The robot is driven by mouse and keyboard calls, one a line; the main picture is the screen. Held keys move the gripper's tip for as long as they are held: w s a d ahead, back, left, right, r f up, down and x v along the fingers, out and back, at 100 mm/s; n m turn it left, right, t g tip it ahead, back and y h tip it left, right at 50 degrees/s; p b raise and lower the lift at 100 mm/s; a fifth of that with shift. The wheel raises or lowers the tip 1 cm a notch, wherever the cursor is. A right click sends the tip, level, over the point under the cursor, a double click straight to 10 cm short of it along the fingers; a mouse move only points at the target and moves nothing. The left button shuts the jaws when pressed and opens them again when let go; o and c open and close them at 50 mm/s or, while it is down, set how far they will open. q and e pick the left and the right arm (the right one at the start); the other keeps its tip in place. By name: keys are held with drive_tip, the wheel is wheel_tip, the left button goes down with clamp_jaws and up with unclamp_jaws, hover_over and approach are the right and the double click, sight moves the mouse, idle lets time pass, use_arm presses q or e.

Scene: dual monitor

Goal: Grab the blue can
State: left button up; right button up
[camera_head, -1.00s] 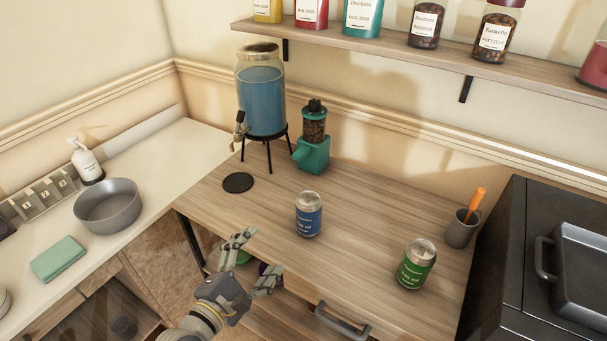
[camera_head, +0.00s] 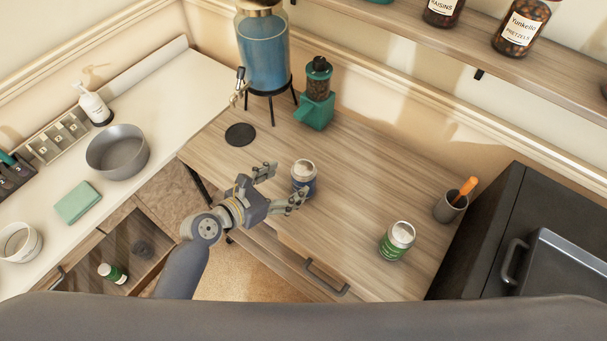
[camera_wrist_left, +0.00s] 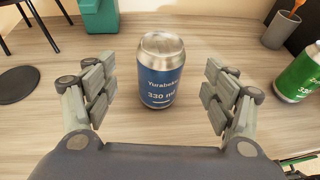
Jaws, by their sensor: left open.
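The blue can (camera_head: 303,179) stands upright on the wooden table (camera_head: 358,215), with a silver top. My left gripper (camera_head: 281,186) is open just left of the can in the head view, its two fingers pointing toward it. In the left wrist view, the blue can (camera_wrist_left: 161,72) stands centred ahead, between and slightly beyond the open fingertips of the gripper (camera_wrist_left: 161,92). The can appears untouched. In the head view, the lower part of the can is partly hidden by a finger. My right gripper is not in view.
A green can (camera_head: 397,241) stands to the right, nearer the table's front edge. Behind are a teal grinder (camera_head: 316,100), a blue drink dispenser (camera_head: 263,50) and a black coaster (camera_head: 240,134). A grey cup (camera_head: 450,205) stands near the dark appliance (camera_head: 510,240).

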sight(304, 172)
use_arm(q)
drive_tip(key=shift+p+x, duration=0.4)
drive_tip(key=shift+x, duration=3.35)
drive_tip(key=shift+r, duration=0.15)
drive_tip(key=c, duration=1.4)
